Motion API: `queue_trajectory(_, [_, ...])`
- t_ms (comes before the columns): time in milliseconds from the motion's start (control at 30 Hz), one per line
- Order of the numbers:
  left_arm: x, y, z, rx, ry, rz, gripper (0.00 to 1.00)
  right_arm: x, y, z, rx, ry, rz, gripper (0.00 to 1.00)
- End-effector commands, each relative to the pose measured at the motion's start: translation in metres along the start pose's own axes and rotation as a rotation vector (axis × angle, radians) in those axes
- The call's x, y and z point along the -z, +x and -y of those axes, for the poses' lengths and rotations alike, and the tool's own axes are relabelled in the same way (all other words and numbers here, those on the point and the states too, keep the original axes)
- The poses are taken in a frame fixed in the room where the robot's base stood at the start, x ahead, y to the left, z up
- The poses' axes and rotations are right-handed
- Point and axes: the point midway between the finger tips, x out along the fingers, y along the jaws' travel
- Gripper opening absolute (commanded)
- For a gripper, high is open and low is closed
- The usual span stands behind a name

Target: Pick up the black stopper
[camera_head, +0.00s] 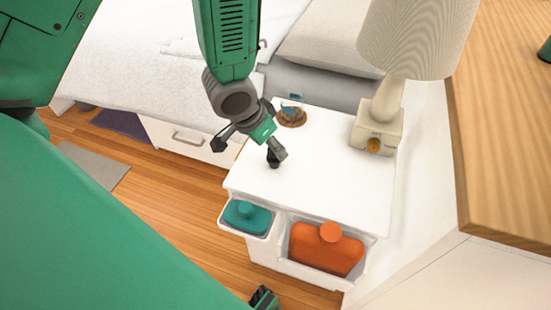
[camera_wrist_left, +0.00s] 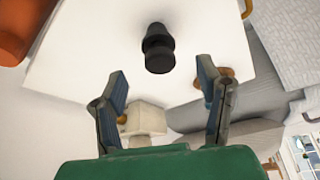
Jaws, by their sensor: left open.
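The black stopper (camera_head: 273,160) stands upright on the white nightstand top (camera_head: 320,178), near its front left part. It also shows in the left wrist view (camera_wrist_left: 158,48), on the white surface beyond the fingertips. My left gripper (camera_head: 249,146) is open above the nightstand's left edge, with one finger close to the stopper and partly over it in the head view. In the left wrist view the two fingers (camera_wrist_left: 163,84) are spread wide with nothing between them. The stopper is not between the fingers; whether a finger touches it I cannot tell.
A lamp (camera_head: 378,130) stands at the nightstand's back right. A brown round object (camera_head: 291,117) with something blue sits at the back left. Front bins hold a teal bottle (camera_head: 247,217) and an orange bottle (camera_head: 326,250). A bed (camera_head: 150,60) lies left; a wooden surface (camera_head: 505,130) is right.

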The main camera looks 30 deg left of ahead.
Motion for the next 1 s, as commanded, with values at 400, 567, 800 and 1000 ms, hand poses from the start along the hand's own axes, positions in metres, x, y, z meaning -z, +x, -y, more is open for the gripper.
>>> queue_trajectory(400, [-0.003,0.049,0.000,-0.002,0.000,0.000,0.60,-0.001,0.023,0.000,0.000,0.000,-0.001,0.40])
queue_trajectory(567, [-0.002,0.054,0.000,-0.001,-0.001,-0.001,0.60,-0.001,0.025,0.000,0.000,0.000,-0.001,0.40])
queue_trajectory(800, [-0.001,0.053,0.000,-0.002,-0.001,-0.001,0.21,-0.001,0.024,0.000,0.000,0.000,-0.001,0.40])
queue_trajectory(1000, [-0.001,0.053,0.000,-0.002,-0.001,-0.001,0.20,-0.001,0.024,0.000,0.000,0.000,-0.001,0.40])
